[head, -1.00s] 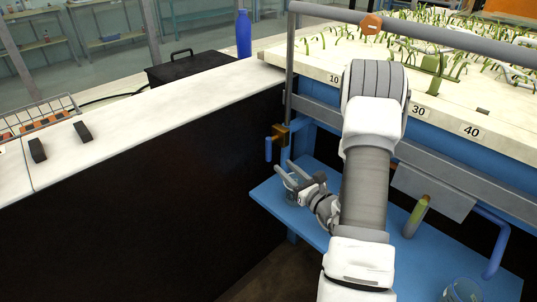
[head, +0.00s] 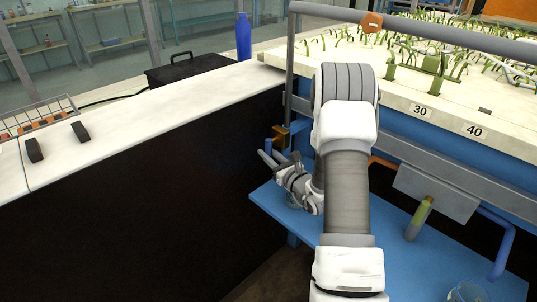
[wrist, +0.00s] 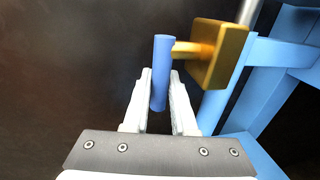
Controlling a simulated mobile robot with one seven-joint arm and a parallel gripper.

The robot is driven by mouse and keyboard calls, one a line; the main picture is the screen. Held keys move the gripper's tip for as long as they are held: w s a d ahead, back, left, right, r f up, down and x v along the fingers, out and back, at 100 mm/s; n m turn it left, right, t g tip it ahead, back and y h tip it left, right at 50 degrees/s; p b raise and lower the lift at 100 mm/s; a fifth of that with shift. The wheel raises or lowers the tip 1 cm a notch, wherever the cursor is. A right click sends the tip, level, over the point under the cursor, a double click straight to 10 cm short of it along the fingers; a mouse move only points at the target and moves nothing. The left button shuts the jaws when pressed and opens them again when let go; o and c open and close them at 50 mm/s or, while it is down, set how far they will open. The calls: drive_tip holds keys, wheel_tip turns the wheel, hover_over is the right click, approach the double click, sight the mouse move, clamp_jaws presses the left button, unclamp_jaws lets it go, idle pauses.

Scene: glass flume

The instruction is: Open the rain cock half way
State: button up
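A brass cock (head: 281,135) with a blue lever (head: 268,146) sits on the grey upright pipe at the corner of the planted bed; I take it as the rain cock. In the wrist view its brass body (wrist: 222,55) is upper right, and a short brass stem joins it to the blue lever (wrist: 160,70), which hangs down. My gripper (head: 267,155) is at the lever. In the wrist view my gripper (wrist: 161,76) is open, with its pale fingers on either side of the lever's lower part. Narrow gaps seem to show, so contact is unclear.
A blue shelf (head: 335,228) lies below my arm, with a glass beaker (head: 466,292) at right and another vessel partly behind my gripper. The white counter (head: 130,115) with dark front is at left.

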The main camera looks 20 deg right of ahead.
clamp_jaws()
idle(1.1)
